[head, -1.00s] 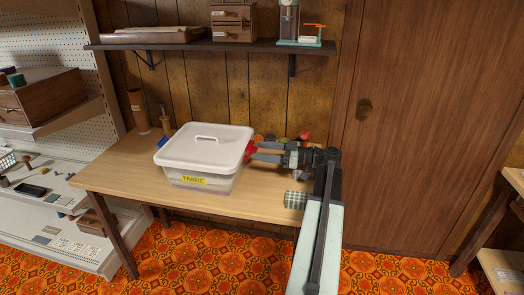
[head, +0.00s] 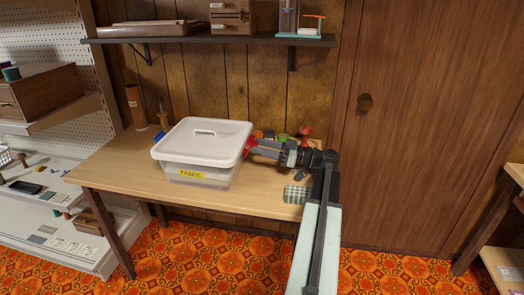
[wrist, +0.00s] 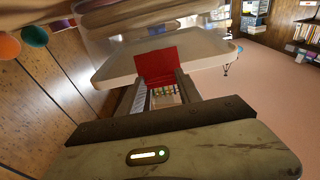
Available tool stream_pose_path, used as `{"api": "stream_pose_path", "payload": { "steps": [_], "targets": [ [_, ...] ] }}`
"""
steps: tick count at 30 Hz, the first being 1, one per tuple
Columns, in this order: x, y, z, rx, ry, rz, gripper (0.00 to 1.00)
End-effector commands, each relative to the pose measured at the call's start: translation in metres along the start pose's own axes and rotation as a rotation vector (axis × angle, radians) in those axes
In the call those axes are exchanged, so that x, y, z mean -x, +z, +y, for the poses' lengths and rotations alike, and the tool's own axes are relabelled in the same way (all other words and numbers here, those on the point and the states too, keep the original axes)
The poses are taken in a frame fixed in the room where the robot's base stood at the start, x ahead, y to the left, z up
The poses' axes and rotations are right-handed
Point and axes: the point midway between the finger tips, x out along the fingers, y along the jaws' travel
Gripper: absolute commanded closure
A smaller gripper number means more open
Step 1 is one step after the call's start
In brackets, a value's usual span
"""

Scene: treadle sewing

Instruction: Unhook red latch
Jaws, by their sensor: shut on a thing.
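A clear plastic box labelled FABRIC (head: 192,175) with a white lid (head: 203,141) stands on the wooden table. The red latch (head: 248,144) is on the right side of the box, at the lid's edge. My gripper (head: 256,146) reaches in from the right and is shut on the latch. In the wrist view the red latch (wrist: 157,66) stands as a flat flap at the lid's rim (wrist: 112,72), between the ends of my gripper's fingers (wrist: 161,84). Whether the latch is hooked on the lid cannot be told.
Several small coloured objects (head: 268,135) and a red-topped item (head: 305,132) stand behind my gripper. A green plaid cloth piece (head: 297,194) lies at the table's right front. A shelf (head: 220,41) hangs above.

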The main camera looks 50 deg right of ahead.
Motion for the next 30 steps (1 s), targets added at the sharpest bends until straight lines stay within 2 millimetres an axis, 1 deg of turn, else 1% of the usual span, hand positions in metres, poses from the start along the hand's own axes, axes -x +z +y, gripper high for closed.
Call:
{"api": "stream_pose_path", "payload": {
  "steps": [6,7,8,9,17,20,23,27,30],
  "targets": [
    [0.000,0.000,0.000,0.000,0.000,-0.005,0.99],
    [0.000,0.000,0.000,0.000,0.000,-0.005,0.56],
    [0.000,0.000,0.000,0.000,0.000,-0.005,0.47],
    [0.000,0.000,0.000,0.000,-0.001,-0.005,0.36],
    [-0.001,0.000,-0.001,0.000,-0.002,-0.004,0.36],
    [0.004,0.000,0.000,0.000,-0.001,-0.004,0.36],
    [0.020,0.001,0.001,0.001,0.000,-0.004,0.36],
    [0.049,0.001,0.002,0.001,0.002,-0.004,0.36],
    [0.065,0.001,0.002,0.001,0.001,-0.004,0.36]
  ]
}}
